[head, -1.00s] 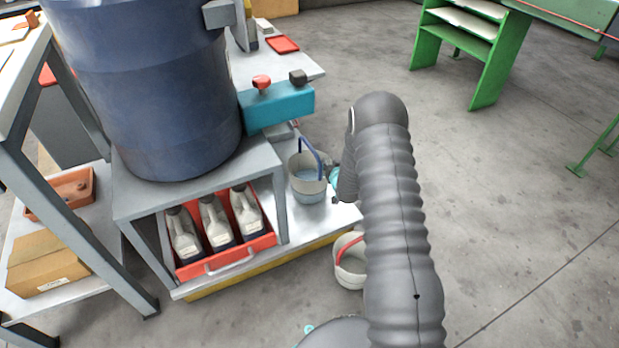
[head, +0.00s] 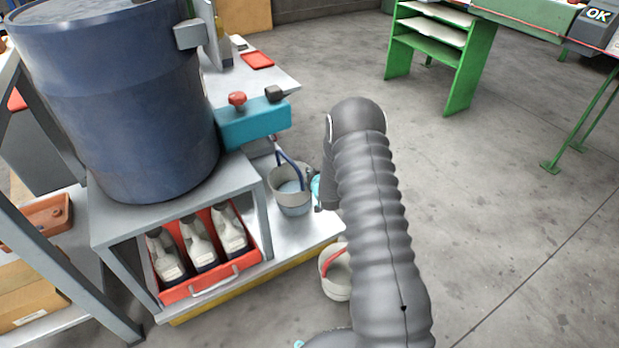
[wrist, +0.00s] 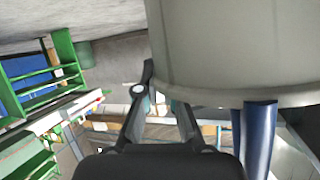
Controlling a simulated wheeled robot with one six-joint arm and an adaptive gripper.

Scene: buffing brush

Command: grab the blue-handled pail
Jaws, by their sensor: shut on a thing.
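The blue-handled pail (head: 291,198) is a pale grey bucket with a blue handle, at the right end of the low metal shelf, beside my arm in the head view. In the wrist view the pail (wrist: 240,50) fills the upper right, and its blue handle (wrist: 255,140) hangs below the rim, right of the fingers. My gripper (wrist: 163,95) is at the pail and shut on it; whether on its rim or wall I cannot tell. In the head view my forearm hides most of the gripper.
A second pail with a red handle (head: 337,273) stands on the floor by the shelf. A big blue drum (head: 115,110) and a red crate of bottles (head: 210,284) are to the left. Open floor lies right.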

